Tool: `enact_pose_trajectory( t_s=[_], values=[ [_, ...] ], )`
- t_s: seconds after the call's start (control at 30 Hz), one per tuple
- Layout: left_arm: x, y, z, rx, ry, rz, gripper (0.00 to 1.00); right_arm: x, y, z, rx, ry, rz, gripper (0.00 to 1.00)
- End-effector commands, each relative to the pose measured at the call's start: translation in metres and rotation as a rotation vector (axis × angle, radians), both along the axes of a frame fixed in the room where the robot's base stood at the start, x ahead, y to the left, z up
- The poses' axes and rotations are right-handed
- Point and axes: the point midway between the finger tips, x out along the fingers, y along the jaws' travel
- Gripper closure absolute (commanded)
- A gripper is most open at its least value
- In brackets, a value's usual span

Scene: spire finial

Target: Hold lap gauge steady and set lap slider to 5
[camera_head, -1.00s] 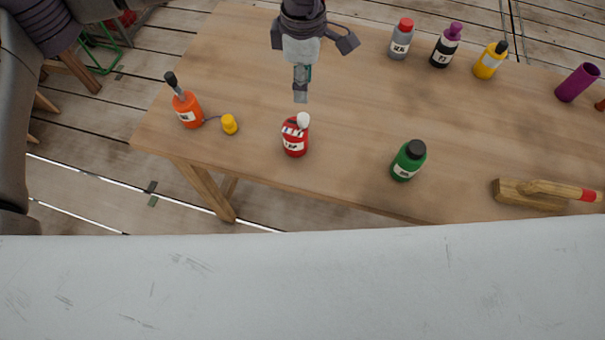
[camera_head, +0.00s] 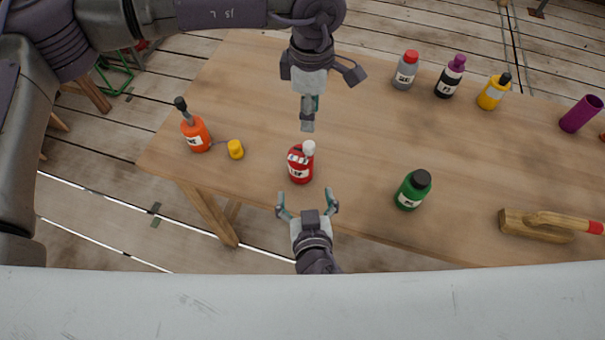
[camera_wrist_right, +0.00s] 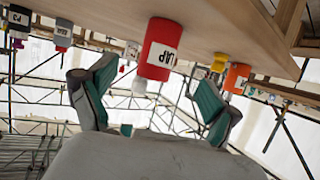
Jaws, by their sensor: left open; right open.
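The lap gauge (camera_head: 299,165) is a small red bottle-shaped piece with a white label, standing on the wooden table near its front edge. A white knob (camera_head: 308,148) shows at its top; whether it is the slider I cannot tell. In the right wrist view the gauge (camera_wrist_right: 160,48) appears upside down, reading "LAP", between the spread fingers. My left gripper (camera_head: 308,115) is open, pointing down just behind and above the gauge, apart from it. My right gripper (camera_head: 308,202) is open in front of the gauge, fingers either side, not touching. The slider's scale is too small to read.
Grey (camera_head: 405,72), black (camera_head: 449,80) and yellow (camera_head: 492,93) bottles line the back.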

Motion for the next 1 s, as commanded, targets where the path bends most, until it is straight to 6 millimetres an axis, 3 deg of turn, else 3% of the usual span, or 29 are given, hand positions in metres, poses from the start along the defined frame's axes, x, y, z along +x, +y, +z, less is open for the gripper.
enact_pose_trajectory(
  t_s=[0.3,0.5,0.7,1.0],
  values=[
    [0.0,0.0,0.0,0.0,0.0,0.0,0.58,0.06,0.005,-0.024,-0.004,-0.002,0.001,0.11],
    [0.0,0.0,0.0,0.0,0.0,0.0,0.58,0.088,0.008,-0.036,-0.002,0.0,0.002,0.11],
    [0.0,0.0,0.0,0.0,0.0,0.0,0.58,0.1,0.009,-0.042,-0.001,0.001,0.001,0.11],
    [0.0,0.0,0.0,0.0,0.0,0.0,0.58,0.101,0.009,-0.043,-0.001,0.002,0.001,0.11]
  ],
)
